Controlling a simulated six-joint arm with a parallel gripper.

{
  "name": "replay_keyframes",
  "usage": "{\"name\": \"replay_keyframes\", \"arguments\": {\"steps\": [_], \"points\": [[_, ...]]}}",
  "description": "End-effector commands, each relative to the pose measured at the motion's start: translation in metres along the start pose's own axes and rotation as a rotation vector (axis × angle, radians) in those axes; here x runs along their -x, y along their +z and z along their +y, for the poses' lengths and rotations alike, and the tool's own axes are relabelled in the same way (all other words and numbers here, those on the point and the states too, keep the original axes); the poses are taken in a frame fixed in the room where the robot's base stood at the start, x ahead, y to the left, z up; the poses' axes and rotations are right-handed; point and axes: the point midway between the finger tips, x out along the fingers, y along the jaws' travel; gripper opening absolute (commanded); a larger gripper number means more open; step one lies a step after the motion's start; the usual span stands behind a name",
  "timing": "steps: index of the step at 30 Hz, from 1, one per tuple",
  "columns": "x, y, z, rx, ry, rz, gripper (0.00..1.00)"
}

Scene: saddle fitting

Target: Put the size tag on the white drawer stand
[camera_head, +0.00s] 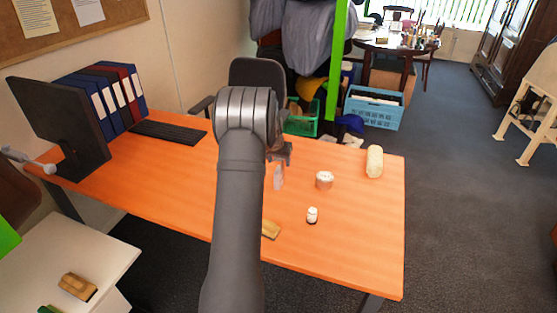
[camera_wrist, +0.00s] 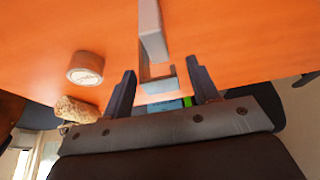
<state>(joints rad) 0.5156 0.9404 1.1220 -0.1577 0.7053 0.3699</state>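A small pale upright piece, which looks like the size tag (camera_head: 278,177), stands on the orange desk just below my gripper (camera_head: 280,152). In the wrist view a grey-white piece with a slot-like lower end, apparently the same tag (camera_wrist: 153,35), lies ahead of and between the fingertips. My gripper (camera_wrist: 160,70) is open, with a finger on each side and a gap to the piece. I cannot tell how far apart they are in depth. The white drawer stand (camera_head: 110,252) is at the lower left, its top partly in view and its drawers not clearly shown.
A wooden brush-like item (camera_head: 77,286) lies on the stand. The monitor (camera_head: 62,120), binders and keyboard (camera_head: 168,132) stand at the desk's left.

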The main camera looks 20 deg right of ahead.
Motion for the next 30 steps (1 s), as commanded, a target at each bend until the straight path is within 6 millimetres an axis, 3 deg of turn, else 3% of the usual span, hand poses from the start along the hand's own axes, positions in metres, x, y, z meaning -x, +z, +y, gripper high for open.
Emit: {"name": "replay_keyframes", "arguments": {"steps": [6, 11, 24, 30], "points": [[0.002, -0.001, 0.000, 0.000, 0.000, 0.001, 0.55], [0.016, -0.003, 0.000, 0.000, -0.001, 0.004, 0.55], [0.100, -0.002, 0.000, 0.000, -0.001, 0.003, 0.55], [0.120, -0.001, 0.000, 0.000, 0.000, 0.001, 0.59]]}}
